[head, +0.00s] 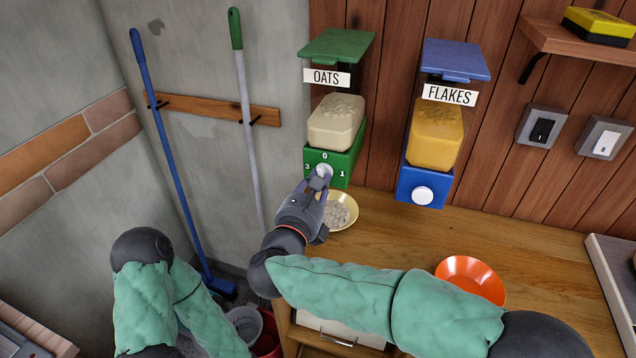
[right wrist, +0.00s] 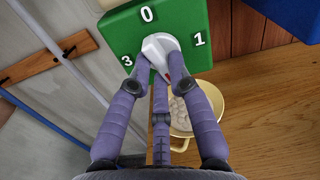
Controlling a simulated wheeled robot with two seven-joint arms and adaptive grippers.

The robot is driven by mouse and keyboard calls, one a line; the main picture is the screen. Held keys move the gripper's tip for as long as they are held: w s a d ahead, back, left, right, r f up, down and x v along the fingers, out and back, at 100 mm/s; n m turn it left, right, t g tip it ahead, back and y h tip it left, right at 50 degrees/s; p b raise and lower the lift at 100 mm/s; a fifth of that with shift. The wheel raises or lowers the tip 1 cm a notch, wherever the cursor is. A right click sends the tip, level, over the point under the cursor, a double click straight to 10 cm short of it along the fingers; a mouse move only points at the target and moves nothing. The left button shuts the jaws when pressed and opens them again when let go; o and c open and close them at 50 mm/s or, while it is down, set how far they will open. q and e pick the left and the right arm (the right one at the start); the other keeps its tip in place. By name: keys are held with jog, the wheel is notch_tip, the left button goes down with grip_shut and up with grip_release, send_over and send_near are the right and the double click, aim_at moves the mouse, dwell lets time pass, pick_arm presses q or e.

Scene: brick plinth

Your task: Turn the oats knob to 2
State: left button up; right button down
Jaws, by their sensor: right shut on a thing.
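The oats dispenser (head: 336,122) hangs on the wood wall with a green lid and green base. Its white oats knob (head: 323,171) sits on the base front, with 0 above, 3 left and 1 right; the place below is hidden by my fingers. My right gripper (head: 320,183) is shut on this knob; the right wrist view shows the fingers around the knob (right wrist: 160,50). A small red mark shows at the knob's lower edge there. A yellow bowl (head: 350,222) with pale oats stands below the dispenser. My left gripper is not in view.
The flakes dispenser (head: 436,133) with a blue base and white knob hangs to the right. An orange bowl (head: 470,278) stands empty on the wooden counter (head: 400,235). Two wall switches (head: 541,128) are farther right. A blue broom (head: 170,130) leans at left.

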jog(key=shift+f+m, duration=0.15)
jog(key=shift+m, duration=0.95)
jog(key=shift+a, duration=0.1)
jog(key=c, duration=1.1)
grip_release()
jog(key=shift+c, duration=0.2)
jog(key=v, duration=1.2)
